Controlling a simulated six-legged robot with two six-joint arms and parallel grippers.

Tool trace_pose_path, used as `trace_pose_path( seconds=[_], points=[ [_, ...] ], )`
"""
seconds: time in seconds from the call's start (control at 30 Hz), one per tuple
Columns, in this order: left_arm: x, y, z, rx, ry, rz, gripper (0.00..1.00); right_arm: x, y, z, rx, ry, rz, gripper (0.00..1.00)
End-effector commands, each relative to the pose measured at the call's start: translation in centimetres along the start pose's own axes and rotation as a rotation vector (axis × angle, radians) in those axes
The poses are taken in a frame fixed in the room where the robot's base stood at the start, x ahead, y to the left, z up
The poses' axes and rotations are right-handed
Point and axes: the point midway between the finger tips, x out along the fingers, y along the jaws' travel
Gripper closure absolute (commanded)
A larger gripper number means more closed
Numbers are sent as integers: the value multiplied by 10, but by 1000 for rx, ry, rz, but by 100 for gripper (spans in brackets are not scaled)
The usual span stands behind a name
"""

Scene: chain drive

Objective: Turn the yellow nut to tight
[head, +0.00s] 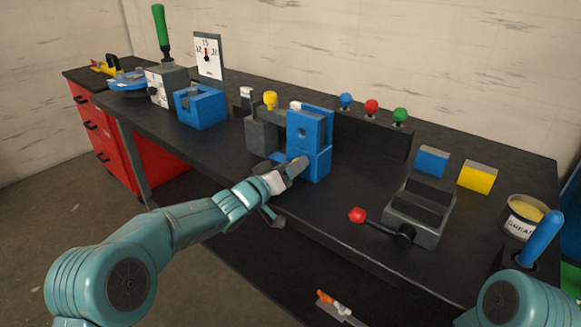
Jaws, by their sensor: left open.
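A small yellow piece (270,100), which may be the yellow nut, sits on top of a grey block (262,133) near the middle of the bench. It is too small to make out its shape or any tightness mark. My left gripper (285,187) is open in front of the blue block (308,145), beside the grey one, below and in front of the yellow piece. One finger reaches the blue block's lower front; I cannot tell whether it touches. Nothing shows between the fingers. My right arm shows only at the lower right corner, and its gripper is out of view.
Blue, red (371,106) and green knobs stand on a dark rail behind. A grey box with a red-knobbed lever (357,215), blue and yellow blocks (477,177) and a grease tin (522,217) stand at right. A blue vise-like block (200,106) stands at left. The bench front between them is clear.

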Motion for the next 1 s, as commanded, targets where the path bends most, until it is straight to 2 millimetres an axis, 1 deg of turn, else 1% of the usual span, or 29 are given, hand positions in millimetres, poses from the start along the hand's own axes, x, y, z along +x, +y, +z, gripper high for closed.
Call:
trace_pose_path(
  seconds=[0.1,0.13,0.17,0.2,0.3,0.47,0.67,1.0],
  points=[
    [0,0,0,0,0,0,43,0,0,0,0,0,0,43],
    [0,0,0,0,0,0,46,0,0,0,0,0,0,43],
    [0,0,0,0,0,0,56,0,0,0,0,0,0,43],
    [0,0,0,1,0,0,69,0,0,0,0,0,0,43],
    [0,0,0,1,0,1,99,0,0,0,0,0,0,43],
    [0,0,0,4,0,1,99,0,0,0,0,0,0,43],
    [0,0,0,55,1,1,99,2,1,0,0,0,0,43],
    [0,1,1,286,1,2,99,8,3,0,0,0,0,43]
  ],
)
